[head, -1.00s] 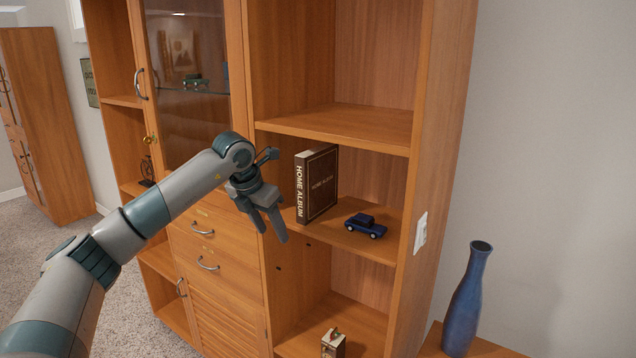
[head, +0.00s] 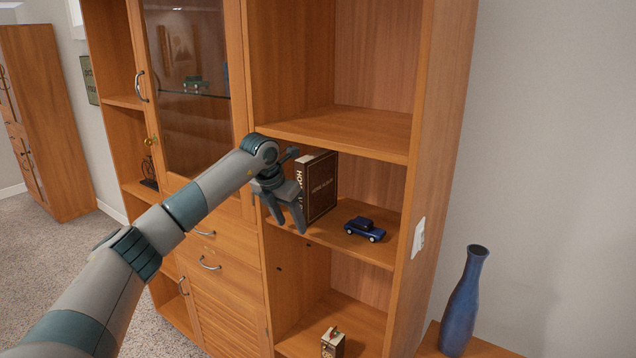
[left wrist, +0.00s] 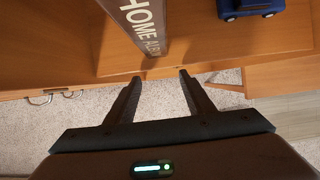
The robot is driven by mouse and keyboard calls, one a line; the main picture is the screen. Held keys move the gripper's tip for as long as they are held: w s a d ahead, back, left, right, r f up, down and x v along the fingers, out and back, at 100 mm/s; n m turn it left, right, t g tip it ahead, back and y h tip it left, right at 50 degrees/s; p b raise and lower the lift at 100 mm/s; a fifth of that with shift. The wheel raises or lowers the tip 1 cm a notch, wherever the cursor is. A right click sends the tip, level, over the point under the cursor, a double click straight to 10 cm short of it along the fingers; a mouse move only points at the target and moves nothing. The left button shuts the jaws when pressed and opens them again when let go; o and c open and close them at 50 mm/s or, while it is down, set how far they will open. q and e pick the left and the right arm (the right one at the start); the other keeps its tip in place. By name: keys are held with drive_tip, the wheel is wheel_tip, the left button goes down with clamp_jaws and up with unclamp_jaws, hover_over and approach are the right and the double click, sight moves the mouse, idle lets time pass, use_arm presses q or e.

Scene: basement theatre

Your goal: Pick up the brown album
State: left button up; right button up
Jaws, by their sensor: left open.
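The brown album (head: 321,186), marked "HOME ALBUM", stands upright on the middle shelf of the wooden cabinet. In the left wrist view its lettered spine (left wrist: 146,25) shows at the top centre. My left gripper (head: 290,228) is open and empty, in front of the shelf edge and close to the spine. It hides part of the spine in the head view. In the left wrist view the two fingers (left wrist: 158,78) point towards the album's lower end, apart from each other, with nothing between them but the carpet beyond. My right gripper is not in view.
A blue toy car (head: 365,229) stands right of the album on the same shelf (head: 340,245). A small box-like item (head: 332,343) is on the shelf below. A blue vase (head: 464,300) stands at right. The shelf above the album is empty.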

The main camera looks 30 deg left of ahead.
use_arm(q)
drive_tip(key=shift+w, duration=0.1)
idle(0.3)
drive_tip(key=w+p, duration=0.1)
drive_tip(key=w, duration=0.2)
drive_tip(key=w+p, duration=0.1)
drive_tip(key=shift+w+d+r+p, duration=0.1)
drive_tip(key=shift+w+d+p, duration=0.2)
drive_tip(key=shift+w, duration=0.1)
drive_tip(key=shift+w+f+p, duration=0.1)
drive_tip(key=shift+f+p, duration=0.25)
drive_tip(key=shift+a+f, duration=0.1)
drive_tip(key=shift+f, duration=0.2)
drive_tip(key=shift+f, duration=0.1)
clamp_jaws()
drive_tip(key=shift+w, duration=0.1)
